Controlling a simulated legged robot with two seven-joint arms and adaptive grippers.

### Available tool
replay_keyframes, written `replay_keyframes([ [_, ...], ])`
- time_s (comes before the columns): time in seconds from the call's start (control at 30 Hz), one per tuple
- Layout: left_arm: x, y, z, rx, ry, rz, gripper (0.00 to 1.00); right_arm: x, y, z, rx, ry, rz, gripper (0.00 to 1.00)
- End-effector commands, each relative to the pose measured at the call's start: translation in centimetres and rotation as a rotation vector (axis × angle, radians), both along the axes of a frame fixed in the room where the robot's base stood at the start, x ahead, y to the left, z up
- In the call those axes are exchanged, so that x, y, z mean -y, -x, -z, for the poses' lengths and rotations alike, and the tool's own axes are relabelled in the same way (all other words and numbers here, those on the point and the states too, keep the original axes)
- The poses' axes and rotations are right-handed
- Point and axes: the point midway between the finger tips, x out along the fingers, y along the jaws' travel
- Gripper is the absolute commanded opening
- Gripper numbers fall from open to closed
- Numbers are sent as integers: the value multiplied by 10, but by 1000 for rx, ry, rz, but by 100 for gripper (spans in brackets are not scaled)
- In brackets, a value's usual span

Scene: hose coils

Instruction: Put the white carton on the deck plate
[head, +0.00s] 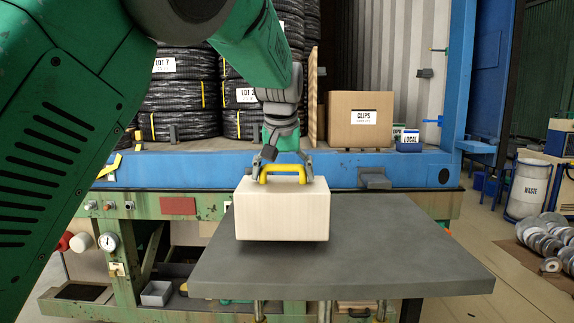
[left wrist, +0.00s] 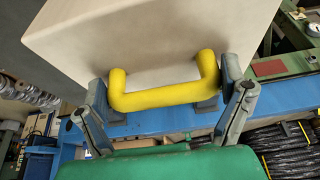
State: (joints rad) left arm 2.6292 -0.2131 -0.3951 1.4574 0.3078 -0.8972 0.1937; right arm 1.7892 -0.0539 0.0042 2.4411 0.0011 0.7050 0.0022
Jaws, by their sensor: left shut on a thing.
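The white carton (head: 282,212) is a pale box with a yellow handle (head: 286,170) on top. In the head view it is over the left part of the grey deck plate (head: 400,245). I cannot tell whether its underside touches the plate. My left gripper (head: 286,172) comes down from above and is shut on the yellow handle. In the left wrist view the carton (left wrist: 150,35) fills the upper part, and the handle (left wrist: 165,97) lies between the gripper's two fingers (left wrist: 165,112). My right gripper is in neither view.
Behind the plate is a blue container sill (head: 370,175) with stacked black hose coils (head: 180,95) and a brown CLIPS box (head: 358,118). A green bench frame (head: 130,240) with a gauge stands at the left. A WASTE bin (head: 527,188) stands at the right. The plate's right part is clear.

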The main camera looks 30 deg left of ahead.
Motion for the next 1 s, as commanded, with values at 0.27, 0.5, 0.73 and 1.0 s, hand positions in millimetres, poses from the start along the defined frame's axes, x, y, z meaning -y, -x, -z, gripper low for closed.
replay_keyframes([
  [0.27,-3,0,29,4,0,0,38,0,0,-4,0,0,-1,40],
  [0.5,2,0,32,2,-4,0,38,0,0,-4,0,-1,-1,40],
  [0.73,2,0,35,-4,0,0,100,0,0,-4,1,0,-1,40],
  [1.0,3,4,20,3,1,1,100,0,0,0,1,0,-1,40],
])
